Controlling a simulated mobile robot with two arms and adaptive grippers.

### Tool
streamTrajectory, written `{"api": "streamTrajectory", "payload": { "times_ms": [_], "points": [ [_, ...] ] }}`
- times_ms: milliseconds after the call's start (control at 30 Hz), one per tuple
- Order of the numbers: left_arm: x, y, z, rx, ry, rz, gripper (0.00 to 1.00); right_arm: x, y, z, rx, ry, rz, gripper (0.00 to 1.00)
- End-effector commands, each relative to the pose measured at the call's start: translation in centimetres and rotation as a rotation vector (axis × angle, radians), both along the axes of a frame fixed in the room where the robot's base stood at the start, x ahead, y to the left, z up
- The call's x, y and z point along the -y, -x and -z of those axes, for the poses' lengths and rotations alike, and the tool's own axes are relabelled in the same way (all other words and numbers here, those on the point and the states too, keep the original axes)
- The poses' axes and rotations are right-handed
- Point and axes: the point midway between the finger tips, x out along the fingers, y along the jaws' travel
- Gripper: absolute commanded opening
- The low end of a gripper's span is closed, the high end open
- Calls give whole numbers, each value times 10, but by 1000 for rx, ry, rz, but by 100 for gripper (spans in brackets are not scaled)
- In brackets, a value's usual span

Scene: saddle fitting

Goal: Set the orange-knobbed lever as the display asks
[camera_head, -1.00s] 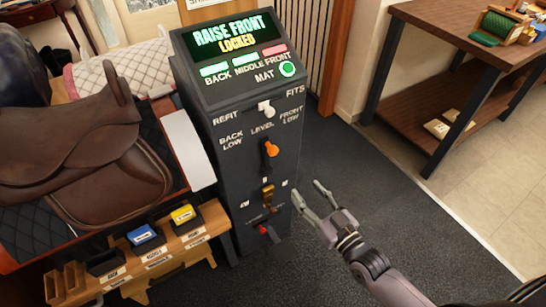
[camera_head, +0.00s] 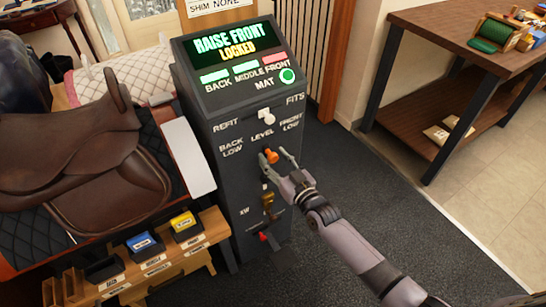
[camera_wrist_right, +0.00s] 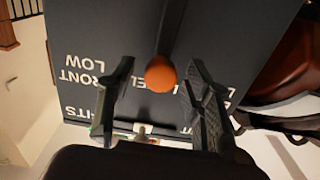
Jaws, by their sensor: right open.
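The orange-knobbed lever (camera_head: 271,156) is on the front of the dark console (camera_head: 222,150), under the word LEVEL. Labels BACK LOW and FRONT LOW stand to its left and right. The display (camera_head: 233,42) reads RAISE FRONT, LOCKED. My right gripper (camera_head: 276,157) is open at the lever. In the right wrist view the orange knob (camera_wrist_right: 160,74) sits between the two open fingers (camera_wrist_right: 158,95), with a gap on each side. My left gripper is not in view.
A white-knobbed lever (camera_head: 266,117) between REFIT and FITS is above. A brass lever (camera_head: 268,203) and a red knob (camera_head: 264,237) are below. A brown saddle (camera_head: 85,165) and a wooden rack (camera_head: 165,262) stand left. A wooden table (camera_head: 455,40) stands right, with open floor between.

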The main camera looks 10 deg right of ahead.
Motion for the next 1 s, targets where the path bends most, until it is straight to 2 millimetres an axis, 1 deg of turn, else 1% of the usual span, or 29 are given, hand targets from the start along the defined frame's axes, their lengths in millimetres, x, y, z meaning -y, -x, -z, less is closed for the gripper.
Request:
{"api": "streamTrajectory", "payload": {
  "times_ms": [33,133,433,1000],
  "points": [
    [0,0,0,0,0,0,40,-2,-5,0,0,0,0,46],
    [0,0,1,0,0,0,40,-4,-9,0,0,0,0,46],
    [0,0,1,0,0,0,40,-4,-11,0,0,0,0,46],
    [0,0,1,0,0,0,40,-4,-10,0,0,0,0,8]
  ]
}}
